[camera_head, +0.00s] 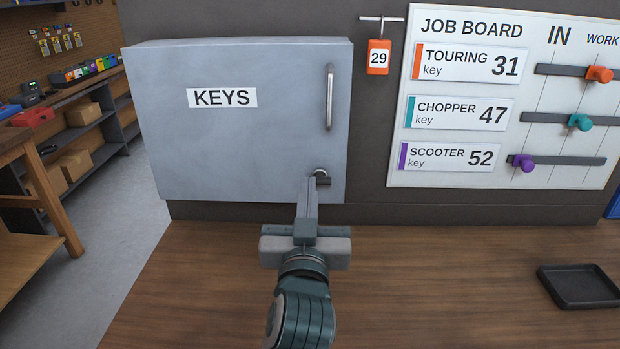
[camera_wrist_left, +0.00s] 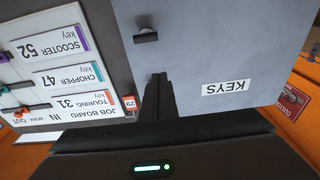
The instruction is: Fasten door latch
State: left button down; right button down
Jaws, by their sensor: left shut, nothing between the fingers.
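The grey key cabinet (camera_head: 240,145) has its door flat against the front, looking closed, with a KEYS label (camera_head: 222,98). A vertical silver handle (camera_head: 329,97) is on the door's right side. Below it, near the lower right corner, is the latch (camera_head: 322,178), a round base with a short dark lever that looks roughly horizontal. My left gripper (camera_head: 309,184) is shut and empty, its tips just below and left of the latch, partly overlapping it. The upside-down left wrist view shows the latch (camera_wrist_left: 146,37) beyond the shut fingers (camera_wrist_left: 158,82); contact cannot be told. My right gripper is out of view.
A job board (camera_head: 500,90) with several coloured pegs is right of the cabinet. An orange tag 29 (camera_head: 379,57) hangs from a peg between them. A black tray (camera_head: 578,287) lies on the wooden counter (camera_head: 440,290), which is mostly clear.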

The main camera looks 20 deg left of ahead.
pick_arm(q)
jog(key=r+p, duration=0.2)
jog(key=p, duration=0.1)
send_over(320, 178)
jog(key=s+a, duration=0.2)
jog(key=shift+d+f, duration=0.2)
jog(key=shift+s+d+f+p, duration=0.15)
jog(key=shift+f+p, duration=0.25)
jog(key=shift+f, duration=0.85)
jog(key=shift+s+f, duration=0.25)
jog(key=shift+f, duration=0.65)
